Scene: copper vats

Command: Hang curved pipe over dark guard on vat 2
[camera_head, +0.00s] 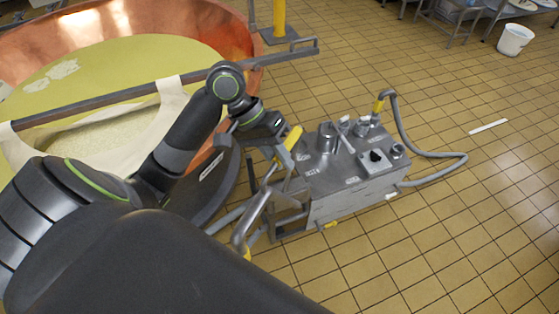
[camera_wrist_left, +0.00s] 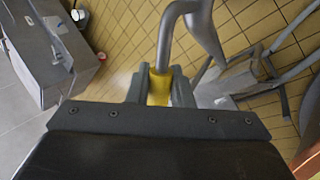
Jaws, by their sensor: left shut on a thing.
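My left gripper (camera_head: 286,143) is shut on the yellow band of the curved metal pipe (camera_head: 252,217), beside the copper vat (camera_head: 225,30). In the left wrist view the left gripper (camera_wrist_left: 159,90) has a finger on each side of the band, and the grey pipe (camera_wrist_left: 168,38) bends away above it. In the head view the pipe slants down and left from the gripper. The dark guard (camera_head: 212,192) is a curved dark band along the vat's near right side, partly hidden by my arm. I cannot tell the vat's number. My right gripper is not in view.
A grey metal machine (camera_head: 350,178) with knobs and a hose (camera_head: 403,128) stands right of the gripper; the pipe hangs near its left end. A flat bar (camera_head: 120,95) crosses the vat, with cloth on it. Tiled floor (camera_head: 440,230) is free at right.

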